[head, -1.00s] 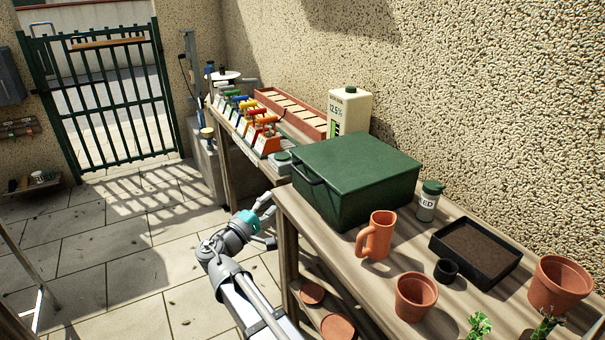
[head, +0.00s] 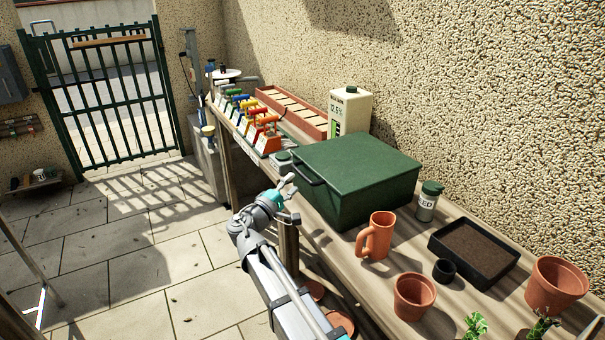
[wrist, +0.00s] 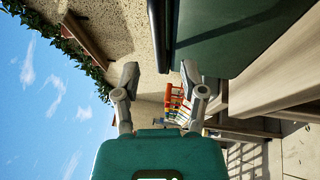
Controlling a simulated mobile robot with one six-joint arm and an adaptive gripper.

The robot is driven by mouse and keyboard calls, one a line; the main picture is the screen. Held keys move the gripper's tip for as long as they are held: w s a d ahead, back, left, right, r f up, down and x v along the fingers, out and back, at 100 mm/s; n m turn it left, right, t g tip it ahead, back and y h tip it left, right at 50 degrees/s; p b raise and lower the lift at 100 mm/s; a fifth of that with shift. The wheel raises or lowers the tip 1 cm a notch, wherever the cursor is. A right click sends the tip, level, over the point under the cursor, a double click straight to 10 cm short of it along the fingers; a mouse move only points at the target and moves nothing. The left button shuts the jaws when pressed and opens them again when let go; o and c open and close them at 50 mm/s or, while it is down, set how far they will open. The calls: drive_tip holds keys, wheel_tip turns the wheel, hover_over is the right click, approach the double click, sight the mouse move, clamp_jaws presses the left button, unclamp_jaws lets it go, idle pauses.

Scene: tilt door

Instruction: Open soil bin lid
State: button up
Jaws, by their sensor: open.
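The soil bin is a dark green box (head: 350,205) on the wooden bench, with its flat green lid (head: 357,158) lying shut. A dark bar handle (head: 308,169) runs along its left side. My gripper (head: 291,198) is open and empty, just left of the bin and a little below the handle in the head view; I see no contact. In the wrist view my open gripper (wrist: 160,80) has its two fingers apart, and the bin's dark green side (wrist: 235,30) fills the upper right.
A terracotta mug (head: 376,236), a jar (head: 428,201), a soil tray (head: 473,252) and pots stand on the bench (head: 400,262) near the bin. A white jug (head: 350,110) and a row of coloured-handled tools (head: 262,135) are behind it. Paved floor (head: 130,260) at left is open.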

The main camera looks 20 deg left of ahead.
sight(302, 173)
drive_tip(key=shift+p+x, duration=0.35)
drive_tip(key=shift+x, duration=2.15)
drive_tip(key=shift+c, duration=0.3)
clamp_jaws()
drive_tip(key=shift+d, duration=0.15)
drive_tip(key=shift+r, duration=0.1)
